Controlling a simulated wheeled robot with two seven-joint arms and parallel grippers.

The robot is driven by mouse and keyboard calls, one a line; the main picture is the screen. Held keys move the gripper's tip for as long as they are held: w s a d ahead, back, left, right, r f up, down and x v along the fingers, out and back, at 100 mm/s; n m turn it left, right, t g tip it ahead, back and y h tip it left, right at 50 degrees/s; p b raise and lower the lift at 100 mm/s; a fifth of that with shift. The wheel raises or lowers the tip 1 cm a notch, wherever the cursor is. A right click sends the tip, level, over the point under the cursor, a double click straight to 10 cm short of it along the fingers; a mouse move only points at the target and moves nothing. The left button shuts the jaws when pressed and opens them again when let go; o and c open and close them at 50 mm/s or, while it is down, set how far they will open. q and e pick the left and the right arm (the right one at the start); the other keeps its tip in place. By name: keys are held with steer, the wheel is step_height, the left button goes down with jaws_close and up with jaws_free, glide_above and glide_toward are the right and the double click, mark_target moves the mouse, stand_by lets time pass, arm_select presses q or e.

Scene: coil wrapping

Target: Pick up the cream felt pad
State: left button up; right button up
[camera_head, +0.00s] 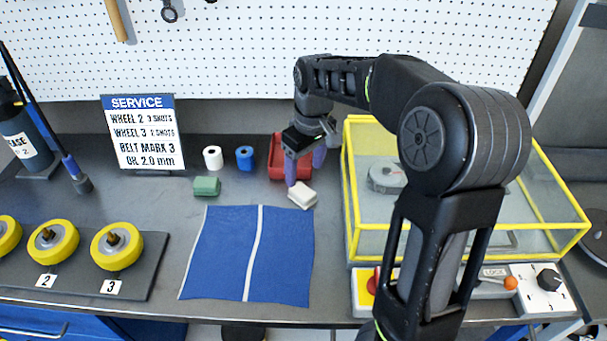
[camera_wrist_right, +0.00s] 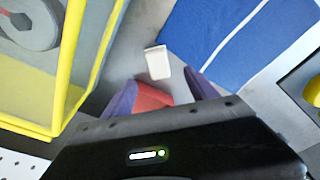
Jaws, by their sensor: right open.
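The cream felt pad (camera_head: 302,195) is a small pale block on the dark bench, at the upper right corner of the blue cloth. It also shows in the right wrist view (camera_wrist_right: 158,62), ahead of the fingers. My right gripper (camera_head: 305,168) is open, with purple fingers pointing down, just behind and above the pad. In the right wrist view the two fingertips (camera_wrist_right: 160,88) stand apart and nothing is between them but part of a red tray behind. The pad appears clear of both fingers. My left gripper is not in view.
A red tray (camera_head: 277,168) stands behind the pad. A green block (camera_head: 207,186), a white roll (camera_head: 212,157) and a blue roll (camera_head: 244,158) stand to the left. The blue cloth (camera_head: 220,250) lies in front. A yellow-framed clear case (camera_head: 349,190) stands close on the right.

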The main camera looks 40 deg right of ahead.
mark_target(303, 191)
steer(key=shift+w+d, duration=0.2)
steer(key=shift+w, duration=0.1)
steer(key=shift+s+a+r, duration=0.1)
steer(key=shift+s, duration=0.05)
steer(key=shift+w+f, duration=0.2)
steer(key=shift+f, duration=1.1)
steer(key=shift+w+f+p, duration=0.2)
steer(key=shift+f+p, duration=0.35)
steer(key=shift+f, duration=2.1)
